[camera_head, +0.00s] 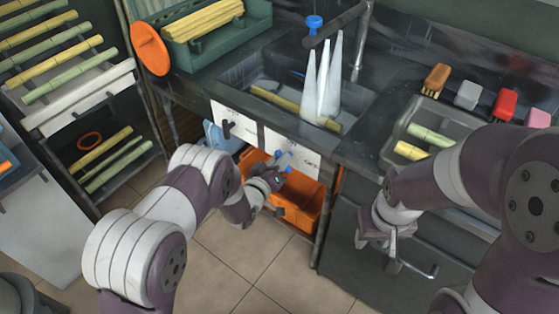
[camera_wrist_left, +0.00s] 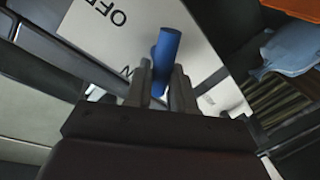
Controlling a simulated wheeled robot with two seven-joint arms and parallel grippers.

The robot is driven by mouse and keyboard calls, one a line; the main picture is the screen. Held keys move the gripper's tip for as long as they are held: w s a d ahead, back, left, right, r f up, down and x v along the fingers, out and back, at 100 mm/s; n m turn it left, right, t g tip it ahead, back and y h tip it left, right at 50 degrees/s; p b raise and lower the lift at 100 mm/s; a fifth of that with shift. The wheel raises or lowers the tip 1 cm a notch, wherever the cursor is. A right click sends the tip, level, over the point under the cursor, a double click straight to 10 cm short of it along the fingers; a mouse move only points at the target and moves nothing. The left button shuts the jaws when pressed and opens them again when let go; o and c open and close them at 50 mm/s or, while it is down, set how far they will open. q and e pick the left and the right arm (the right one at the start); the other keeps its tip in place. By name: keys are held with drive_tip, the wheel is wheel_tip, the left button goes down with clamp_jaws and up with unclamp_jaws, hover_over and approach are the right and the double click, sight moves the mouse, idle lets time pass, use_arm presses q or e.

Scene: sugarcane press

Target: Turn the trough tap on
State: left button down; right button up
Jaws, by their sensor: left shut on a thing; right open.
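The blue tap handle (camera_wrist_left: 163,50) stands between the two fingers of my left gripper (camera_wrist_left: 160,85) in the left wrist view, in front of a white label plate (camera_wrist_left: 105,25) with "OFF" and part of another word. In the head view, my left gripper (camera_head: 275,172) is at the blue tap parts (camera_head: 284,160) below the trough (camera_head: 262,78), beside the white label plate (camera_head: 293,152). The gripper is shut on the handle; its fingers partly hide the lower handle. My right gripper (camera_head: 383,240) is open and empty in front of the dark cabinet.
An orange crate (camera_head: 298,205) stands below the left gripper. Tall white pointed shapes (camera_head: 334,75) and a cane stalk (camera_head: 290,105) are in the trough. A grey tray (camera_head: 405,130) holds cane pieces at right. A cane rack (camera_head: 75,95) stands at left. Tiled floor is clear in front.

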idle(0.5)
use_arm(q)
drive_tip(key=c, duration=1)
unclamp_jaws()
drive_tip(key=shift+o, duration=0.2)
drive_tip(key=shift+s+a, duration=0.1)
drive_tip(key=p+v, duration=0.1)
drive_tip(key=v, duration=1.1)
drive_tip(key=shift+s+p, duration=0.25)
drive_tip(key=shift+p, duration=0.1)
drive_tip(key=shift+a, duration=0.1)
